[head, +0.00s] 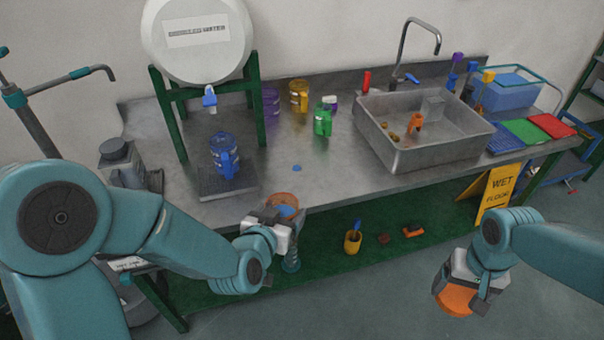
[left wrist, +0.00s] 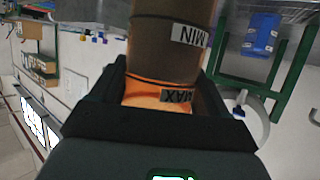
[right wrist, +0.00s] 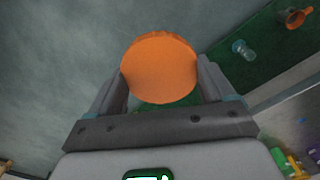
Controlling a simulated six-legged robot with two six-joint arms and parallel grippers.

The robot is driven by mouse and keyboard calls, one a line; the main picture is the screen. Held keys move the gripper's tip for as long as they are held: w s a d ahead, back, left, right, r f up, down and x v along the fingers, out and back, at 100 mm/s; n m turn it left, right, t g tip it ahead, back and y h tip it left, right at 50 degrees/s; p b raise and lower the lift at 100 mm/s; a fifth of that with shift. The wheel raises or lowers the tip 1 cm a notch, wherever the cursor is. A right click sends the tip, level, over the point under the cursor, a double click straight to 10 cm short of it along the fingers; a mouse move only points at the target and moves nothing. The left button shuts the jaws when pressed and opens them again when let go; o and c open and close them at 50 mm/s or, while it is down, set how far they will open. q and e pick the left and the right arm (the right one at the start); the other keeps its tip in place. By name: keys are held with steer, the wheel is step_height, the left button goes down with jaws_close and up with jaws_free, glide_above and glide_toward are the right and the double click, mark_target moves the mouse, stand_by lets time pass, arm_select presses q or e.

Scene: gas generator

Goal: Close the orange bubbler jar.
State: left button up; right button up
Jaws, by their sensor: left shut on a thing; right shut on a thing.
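The orange jar (head: 285,201) is in my left gripper (head: 274,222), in front of the bench's front edge. Its open top shows in the head view with something blue inside. The left wrist view shows the jar's wall (left wrist: 170,50) with MIN and MAX labels, between the fingers of my left gripper (left wrist: 160,95). My right gripper (head: 462,283) is shut on a round orange lid (head: 455,300) at lower right, well apart from the jar. The lid (right wrist: 160,68) also shows between the right gripper's fingers (right wrist: 162,90) in the right wrist view.
A metal bench (head: 330,180) holds a sink (head: 425,150), a blue jug (head: 224,156) and several coloured jars. A yellow wet-floor sign (head: 497,188) stands at right. A yellow cup (head: 353,242) sits on the green lower level.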

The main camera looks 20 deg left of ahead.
arm_select(q)
steer(key=shift+w+d+r, duration=0.1)
steer(key=shift+w+d, duration=0.05)
steer(key=shift+d, duration=0.1)
arm_select(e)
steer(key=shift+w+d+f, duration=0.1)
steer(key=shift+d, duration=0.15)
arm_select(q)
steer(key=shift+w+a+f, duration=0.15)
steer(key=shift+w+f, duration=0.05)
arm_select(e)
steer(key=shift+w+a, duration=0.15)
steer(key=shift+a, duration=0.05)
arm_select(q)
steer(key=w+d+f+m+g+h+b, duration=0.2)
steer(key=w+d+f+m+h+b, duration=0.4)
steer(key=w+d+f+b, duration=0.4)
steer(key=shift+w+d+f+h+b, duration=0.15)
steer(key=shift+d+f+h+b, duration=0.5)
steer(key=shift+d+f, duration=0.3)
arm_select(e)
step_height(320, 180, down, 11)
steer(key=shift+f, duration=0.1)
arm_select(q)
steer(key=shift+r, duration=0.15)
arm_select(e)
steer(key=shift+d, duration=0.1)
